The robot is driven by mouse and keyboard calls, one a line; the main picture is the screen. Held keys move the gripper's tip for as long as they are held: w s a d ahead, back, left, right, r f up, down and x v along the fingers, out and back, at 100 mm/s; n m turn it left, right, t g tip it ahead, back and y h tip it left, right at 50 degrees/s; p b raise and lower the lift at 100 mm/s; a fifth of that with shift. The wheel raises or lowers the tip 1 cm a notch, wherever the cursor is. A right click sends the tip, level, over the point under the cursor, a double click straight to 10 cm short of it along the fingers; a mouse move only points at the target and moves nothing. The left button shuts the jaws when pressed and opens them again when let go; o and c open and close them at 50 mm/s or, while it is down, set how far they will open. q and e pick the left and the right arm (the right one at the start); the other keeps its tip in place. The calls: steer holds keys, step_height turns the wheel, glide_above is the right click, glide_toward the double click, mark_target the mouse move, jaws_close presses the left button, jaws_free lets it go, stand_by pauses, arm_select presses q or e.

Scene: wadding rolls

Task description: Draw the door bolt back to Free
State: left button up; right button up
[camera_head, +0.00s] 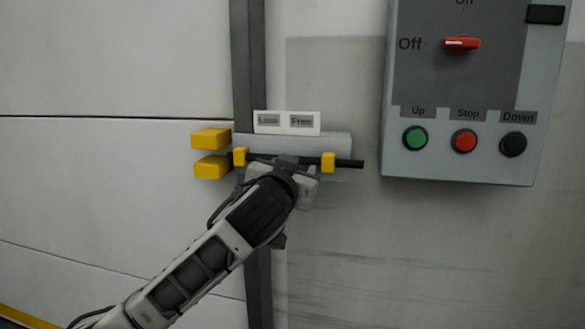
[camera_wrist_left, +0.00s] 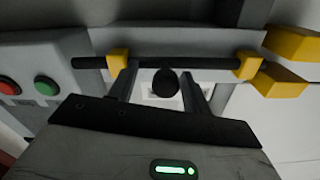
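The door bolt is a black rod (camera_head: 349,163) running level through two yellow brackets (camera_head: 328,162). Its right end sticks out past the right bracket. Two yellow keeper blocks (camera_head: 211,138) sit just left of the left bracket; I cannot tell whether the rod's left end is between them. A plate (camera_head: 287,122) above reads Lock on the left and Free on the right. In the left wrist view, the bolt's dark knob (camera_wrist_left: 165,82) stands between the fingers of my left gripper (camera_wrist_left: 160,82), which is open with gaps on both sides. My right gripper is out of view.
A grey control box (camera_head: 460,180) with a red switch and green, red and black buttons hangs on the wall to the right. A dark vertical post (camera_head: 248,50) runs behind the bolt. The wall between the bolt and the box is bare.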

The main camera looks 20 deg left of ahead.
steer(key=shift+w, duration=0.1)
arm_select(q)
steer(key=s+d+p, duration=0.2)
steer(key=s+p, duration=0.4)
steer(key=s, duration=0.9)
steer(key=shift+s, duration=0.4)
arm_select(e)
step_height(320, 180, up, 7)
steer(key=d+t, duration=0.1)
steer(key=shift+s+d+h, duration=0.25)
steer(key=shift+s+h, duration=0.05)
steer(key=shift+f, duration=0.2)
arm_select(q)
steer(key=s+d+f+m+g+h+p, duration=0.1)
steer(key=s+d+f+g+h+p, duration=0.1)
steer(key=f, duration=0.6)
steer(key=s+d+f+m+g+h+p, duration=0.1)
steer(key=d+f+g+h+p, duration=0.15)
steer(key=f, duration=0.55)
steer(key=s+f+n+g+h+p, duration=0.1)
steer(key=s+f+g+p, duration=0.1)
steer(key=s+f, duration=0.9)
steer(key=shift+d+p, duration=0.3)
steer(key=shift+d, duration=0.1)
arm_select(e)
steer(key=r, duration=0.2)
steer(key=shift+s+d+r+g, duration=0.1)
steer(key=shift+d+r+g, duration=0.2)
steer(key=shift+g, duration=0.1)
